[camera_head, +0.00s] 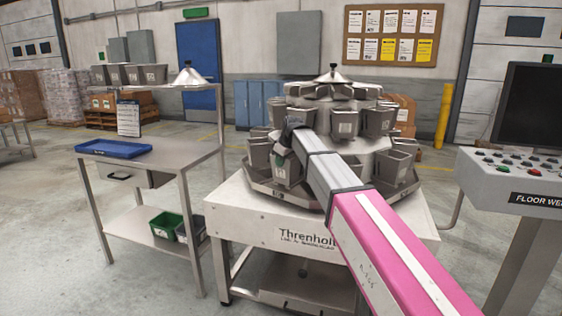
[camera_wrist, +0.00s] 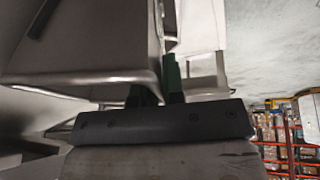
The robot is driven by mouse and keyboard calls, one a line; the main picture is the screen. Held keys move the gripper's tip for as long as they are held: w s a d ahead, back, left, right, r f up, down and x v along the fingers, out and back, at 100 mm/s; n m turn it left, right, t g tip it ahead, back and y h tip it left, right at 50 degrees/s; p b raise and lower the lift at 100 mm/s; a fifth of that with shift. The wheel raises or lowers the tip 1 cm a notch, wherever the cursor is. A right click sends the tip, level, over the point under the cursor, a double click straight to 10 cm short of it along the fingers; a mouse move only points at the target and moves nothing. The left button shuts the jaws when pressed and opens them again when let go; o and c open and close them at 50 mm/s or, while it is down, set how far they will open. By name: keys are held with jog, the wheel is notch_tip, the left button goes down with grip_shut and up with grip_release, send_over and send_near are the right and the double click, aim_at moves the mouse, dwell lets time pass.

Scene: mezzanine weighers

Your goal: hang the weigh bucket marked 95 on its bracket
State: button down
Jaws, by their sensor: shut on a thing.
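The weigher (camera_head: 330,140) is a round metal machine ringed by grey weigh buckets with pale labels. My gripper reaches its left front side, mostly hidden behind my own arm in the head view. In the wrist view the green fingers of my gripper (camera_wrist: 155,88) are shut on the thin metal edge of a grey weigh bucket (camera_wrist: 90,45). In the head view a labelled bucket (camera_head: 288,172) hangs at that spot, against the weigher. I cannot read 95 on any label, and I cannot tell whether the held bucket is seated on a bracket.
A steel bench (camera_head: 192,160) at the left holds a blue tray (camera_head: 114,149); several spare buckets (camera_head: 130,75) stand on its upper shelf. Green and grey bins (camera_head: 166,226) sit below. A control console (camera_head: 515,180) stands at the right. Floor between bench and weigher is narrow.

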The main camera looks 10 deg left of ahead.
jog(key=c, duration=1.1)
grip_release()
jog(key=shift+c, duration=0.2)
jog(key=shift+f, duration=0.1)
jog(key=v, duration=1.1)
jog(key=shift+s, duration=0.1)
